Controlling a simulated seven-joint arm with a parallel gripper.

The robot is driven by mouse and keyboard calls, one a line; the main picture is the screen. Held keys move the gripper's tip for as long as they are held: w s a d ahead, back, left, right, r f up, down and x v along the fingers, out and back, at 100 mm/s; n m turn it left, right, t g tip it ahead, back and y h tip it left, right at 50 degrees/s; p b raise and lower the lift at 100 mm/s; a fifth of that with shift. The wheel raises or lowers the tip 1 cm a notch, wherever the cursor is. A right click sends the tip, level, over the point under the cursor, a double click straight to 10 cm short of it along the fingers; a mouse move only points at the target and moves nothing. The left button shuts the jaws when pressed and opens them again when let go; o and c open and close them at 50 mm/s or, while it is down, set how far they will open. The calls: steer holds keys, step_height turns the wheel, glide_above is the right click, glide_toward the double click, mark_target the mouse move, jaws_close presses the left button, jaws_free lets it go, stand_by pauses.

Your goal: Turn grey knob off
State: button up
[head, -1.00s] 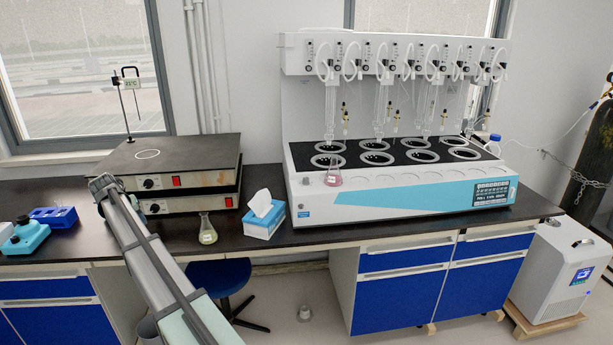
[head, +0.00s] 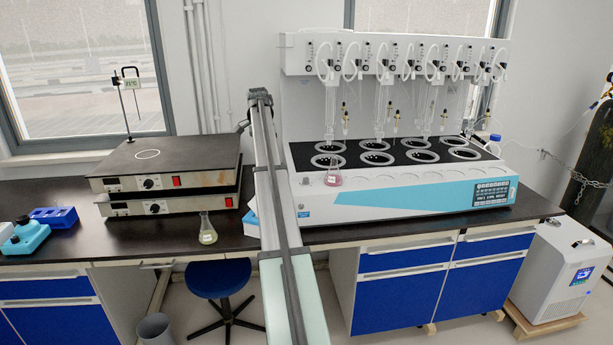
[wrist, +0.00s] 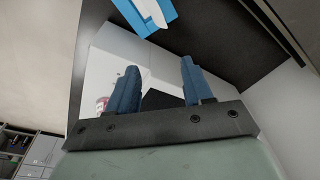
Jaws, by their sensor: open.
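The white and blue distiller (head: 400,190) stands at the right of the bench in the head view. A small greyish knob (head: 305,181) seems to sit at the left of its front panel, with several faint grey round parts (head: 386,180) further right. I cannot tell which is the grey knob. Dark knobs show on the two stacked hotplates (head: 150,184) at the left. My gripper (wrist: 158,85) is open and empty, its two blue fingers apart in the wrist view. In the head view my arm rises between hotplates and distiller; its fingers are not clearly seen there.
A flask with pink liquid (head: 333,178) stands on the distiller's front ledge. A flask with yellowish liquid (head: 207,230) stands on the bench (head: 170,240) left of my arm. The tissue box (wrist: 145,15) is mostly hidden behind my arm in the head view.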

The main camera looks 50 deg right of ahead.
mark_target(306, 178)
steer(key=s+d+r+m+y, duration=0.1)
steer(key=s+d+r+m, duration=0.25)
steer(key=s+d, duration=0.7)
steer(key=shift+m, duration=0.25)
steer(key=f, duration=1.4)
steer(key=shift+s+a, duration=0.15)
steer(key=shift+s, duration=0.2)
jaws_close()
